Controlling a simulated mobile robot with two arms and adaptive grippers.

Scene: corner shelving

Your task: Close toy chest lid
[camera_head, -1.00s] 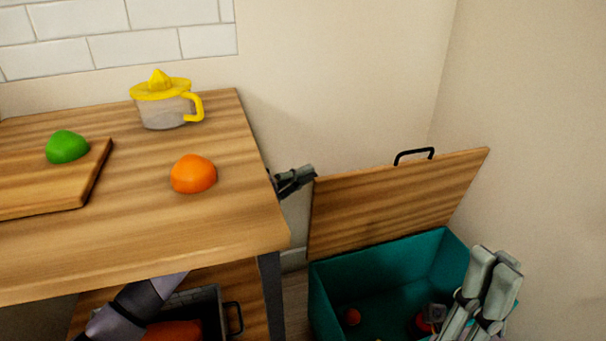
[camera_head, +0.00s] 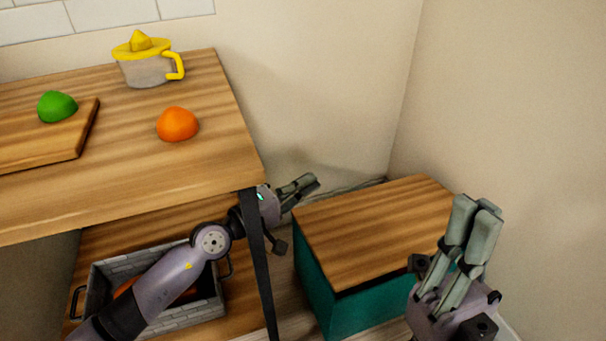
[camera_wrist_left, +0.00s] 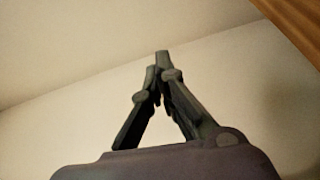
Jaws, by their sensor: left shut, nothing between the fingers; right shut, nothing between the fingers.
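The toy chest is a teal box (camera_head: 345,309) on the floor in the corner, right of the table. Its wooden lid (camera_head: 375,225) lies down flat over the box, and the inside is hidden. My left gripper (camera_head: 312,182) is shut and empty just above the lid's back left corner, beyond the table leg; I cannot tell whether it touches the lid. It also shows in the left wrist view (camera_wrist_left: 160,62) against bare wall. My right gripper (camera_head: 478,205) is shut and empty, pointing up in front of the lid's right side and hiding part of it.
The wooden table (camera_head: 120,192) stands at the left, with its dark leg (camera_head: 257,260) close to my left arm. On it are an orange (camera_head: 177,124), a green fruit (camera_head: 57,107), a cutting board (camera_head: 50,150) and a yellow juicer (camera_head: 145,62). A grey crate (camera_head: 190,316) sits below.

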